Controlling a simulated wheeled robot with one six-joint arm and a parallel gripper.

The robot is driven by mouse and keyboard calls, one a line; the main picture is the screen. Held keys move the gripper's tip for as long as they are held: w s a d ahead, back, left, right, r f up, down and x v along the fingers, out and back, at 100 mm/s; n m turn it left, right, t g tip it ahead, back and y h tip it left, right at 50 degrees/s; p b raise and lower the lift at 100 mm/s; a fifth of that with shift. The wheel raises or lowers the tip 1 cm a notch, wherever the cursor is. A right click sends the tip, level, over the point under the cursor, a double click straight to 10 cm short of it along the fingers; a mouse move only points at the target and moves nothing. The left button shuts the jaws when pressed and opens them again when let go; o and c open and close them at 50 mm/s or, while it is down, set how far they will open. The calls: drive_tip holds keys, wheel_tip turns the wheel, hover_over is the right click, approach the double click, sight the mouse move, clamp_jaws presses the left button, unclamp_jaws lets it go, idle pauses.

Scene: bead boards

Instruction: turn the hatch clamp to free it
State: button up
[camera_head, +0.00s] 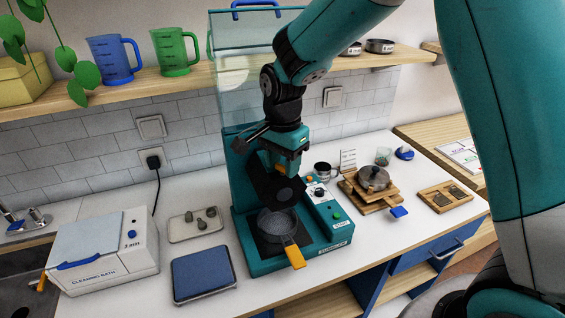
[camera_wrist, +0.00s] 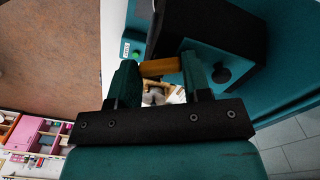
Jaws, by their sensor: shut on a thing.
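My gripper (camera_head: 285,160) is at the teal machine (camera_head: 240,200) in the head view, beside its dark hatch part (camera_head: 268,190). In the wrist view my gripper (camera_wrist: 160,76) has its two fingers closed on the ends of a short orange bar, which appears to be the hatch clamp's handle (camera_wrist: 160,67). A bit of orange (camera_head: 281,168) also shows at the fingers in the head view. A dark panel and a teal block with a black knob (camera_wrist: 221,74) lie just beyond the fingers. How far the clamp is turned cannot be told.
A round pan with an orange handle (camera_head: 294,257) sits on the machine's base below. A clear hood (camera_head: 232,90) stands raised behind my arm. A cleaning bath (camera_head: 105,255) and a blue pad (camera_head: 203,274) stand left, wooden boards (camera_head: 373,193) right.

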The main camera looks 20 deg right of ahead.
sight(283, 166)
drive_tip(key=n, duration=0.6)
drive_tip(key=shift+n, duration=0.3)
drive_tip(key=n, duration=0.5)
drive_tip(key=shift+n, duration=0.4)
drive_tip(key=o, duration=0.9)
drive_tip(key=shift+b, duration=0.3)
drive_tip(key=shift+r, duration=0.1)
wheel_tip(283, 166, up, 17)
drive_tip(key=b, duration=0.3)
drive_tip(key=shift+r, duration=0.15)
drive_tip(key=s+a+f+n+y+b, duration=0.1)
drive_tip(key=s+f, duration=0.3)
drive_tip(key=s, duration=0.4)
drive_tip(key=s+a+f+n+y+b, duration=0.1)
drive_tip(key=s+a+f+n, duration=0.1)
drive_tip(key=s+f, duration=0.3)
drive_tip(key=s+a+f+n+y+b, duration=0.1)
drive_tip(key=s+f+n, duration=0.3)
drive_tip(key=s, duration=0.7)
drive_tip(key=shift+s+a+f+y+b, duration=0.4)
drive_tip(key=shift+f+y+b, duration=0.1)
drive_tip(key=shift+f+y, duration=0.1)
